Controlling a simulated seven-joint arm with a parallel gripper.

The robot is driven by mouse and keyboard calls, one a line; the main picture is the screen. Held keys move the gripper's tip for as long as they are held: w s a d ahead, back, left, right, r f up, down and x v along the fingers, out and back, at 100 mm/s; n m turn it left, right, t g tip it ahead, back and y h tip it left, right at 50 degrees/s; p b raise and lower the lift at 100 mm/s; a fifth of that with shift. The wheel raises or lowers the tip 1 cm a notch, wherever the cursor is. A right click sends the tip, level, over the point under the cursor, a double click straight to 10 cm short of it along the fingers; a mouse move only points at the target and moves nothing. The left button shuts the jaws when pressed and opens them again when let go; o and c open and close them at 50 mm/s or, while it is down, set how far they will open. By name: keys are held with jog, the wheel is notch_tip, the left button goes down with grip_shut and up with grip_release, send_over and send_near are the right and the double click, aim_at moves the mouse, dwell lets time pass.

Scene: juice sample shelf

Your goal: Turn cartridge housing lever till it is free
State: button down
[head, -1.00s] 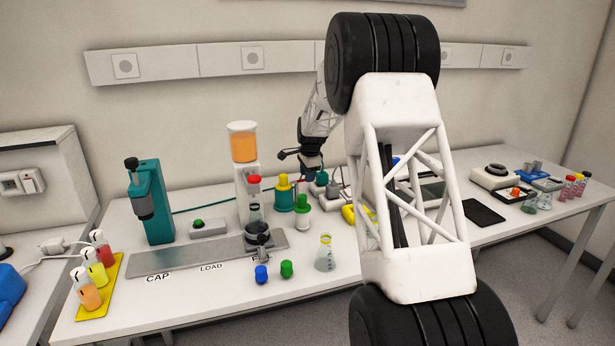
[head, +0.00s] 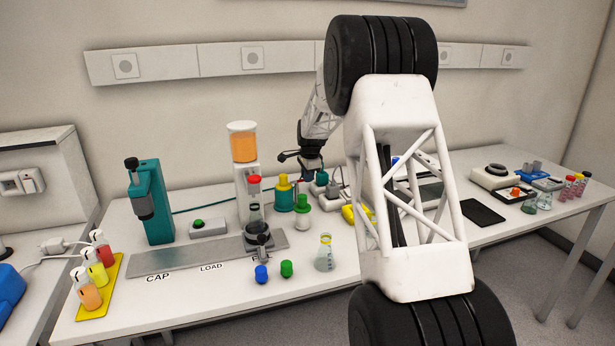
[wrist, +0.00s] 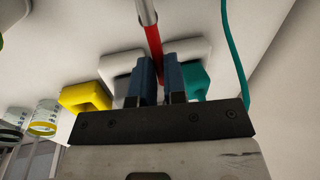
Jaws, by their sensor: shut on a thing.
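In the wrist view the blue fingers of my gripper (wrist: 161,78) are shut on a red lever grip (wrist: 153,42) with a metal rod (wrist: 146,10) at its end. Behind the fingers are a white-grey block (wrist: 121,66), a teal block (wrist: 220,78) and a yellow block (wrist: 84,97). The fingers hide where the lever joins its housing, so I cannot tell which block it belongs to. In the head view my gripper (head: 312,172) is at the back of the bench, above these blocks; its fingertips are too small to make out.
A teal and yellow bottle (head: 284,197) and a green-capped bottle (head: 303,212) stand just left of and in front of my gripper. The orange-filled dispenser (head: 243,145) is farther left. A teal cable (wrist: 234,45) runs beside the fingers.

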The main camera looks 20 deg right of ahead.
jog(key=shift+s+m, duration=0.1)
jog(key=shift+m, duration=0.2)
jog(key=shift+s+a+m+g+h, duration=0.1)
jog(key=shift+s+a+m+h, duration=0.3)
jog(key=shift+m, duration=1.15)
jog(key=shift+s+a+m+g+h, duration=0.15)
jog(key=shift+s+m, duration=0.45)
jog(key=shift+m, duration=1)
jog(key=shift+s+a+m+g+h, duration=0.1)
jog(key=shift+s+a+m+h, duration=0.3)
jog(key=shift+m, duration=1.15)
jog(key=shift+s+d, duration=0.15)
jog(key=c, duration=1.2)
grip_release()
jog(key=shift+o, duration=0.2)
notch_tip(320, 180, up, 8)
jog(key=s+a, duration=0.1)
jog(key=shift+f, duration=0.15)
